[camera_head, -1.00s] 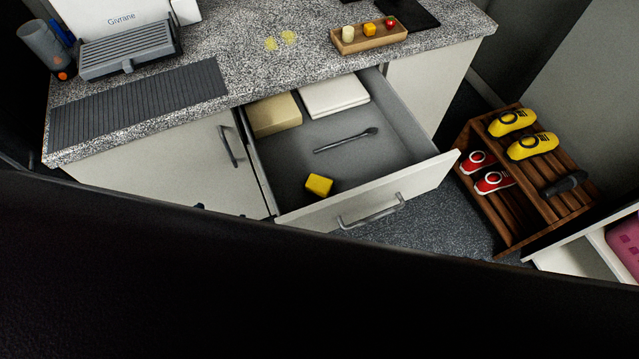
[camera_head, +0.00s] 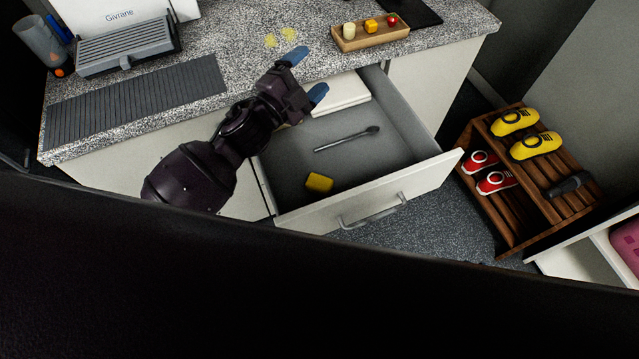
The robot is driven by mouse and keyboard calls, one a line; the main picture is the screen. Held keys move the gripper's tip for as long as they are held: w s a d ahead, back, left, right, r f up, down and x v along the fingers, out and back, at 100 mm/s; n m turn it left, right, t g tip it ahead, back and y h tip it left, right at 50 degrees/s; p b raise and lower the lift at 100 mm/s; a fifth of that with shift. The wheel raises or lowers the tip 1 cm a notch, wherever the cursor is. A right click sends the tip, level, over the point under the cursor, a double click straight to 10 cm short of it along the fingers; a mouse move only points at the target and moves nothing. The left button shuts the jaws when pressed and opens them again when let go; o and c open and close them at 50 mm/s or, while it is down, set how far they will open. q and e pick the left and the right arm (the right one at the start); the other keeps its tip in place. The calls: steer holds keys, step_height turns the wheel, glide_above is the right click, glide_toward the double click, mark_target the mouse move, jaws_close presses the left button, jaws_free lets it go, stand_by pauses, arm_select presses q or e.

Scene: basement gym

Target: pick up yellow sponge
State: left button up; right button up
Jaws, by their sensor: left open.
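The yellow sponge (camera_head: 319,182) lies in the open drawer (camera_head: 293,160), near its front left corner. My left gripper (camera_head: 307,75) is open and empty. It is above the back left part of the drawer by the counter edge, beyond the sponge and apart from it. Its two blue fingertips point to the upper right. My left arm hides the tan box at the drawer's back left. My right gripper is not in view.
A spoon-like utensil (camera_head: 346,139) and a white box (camera_head: 338,92) also lie in the drawer. The counter (camera_head: 240,50) holds a wooden tray (camera_head: 372,41) with small items. A wooden shoe rack (camera_head: 510,215) stands at the right.

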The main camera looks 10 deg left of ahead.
arm_select(q)
steer(key=d+r+m+g+h, duration=0.3)
steer(key=d+m+g+h, duration=0.15)
steer(key=m, duration=0.55)
steer(key=m+g+y, duration=1)
steer(key=m+g, duration=0.4)
steer(key=m, duration=1.4)
glide_toward(319, 182)
steer(key=shift+t, duration=0.25)
steer(key=x, duration=0.2)
steer(key=b+x, duration=0.1)
steer(key=x, duration=0.1)
steer(key=shift+s, duration=0.35)
steer(key=x, duration=0.5)
steer(key=shift+w, duration=0.1)
steer(key=shift+d+f, duration=0.25)
steer(key=shift+f, duration=0.35)
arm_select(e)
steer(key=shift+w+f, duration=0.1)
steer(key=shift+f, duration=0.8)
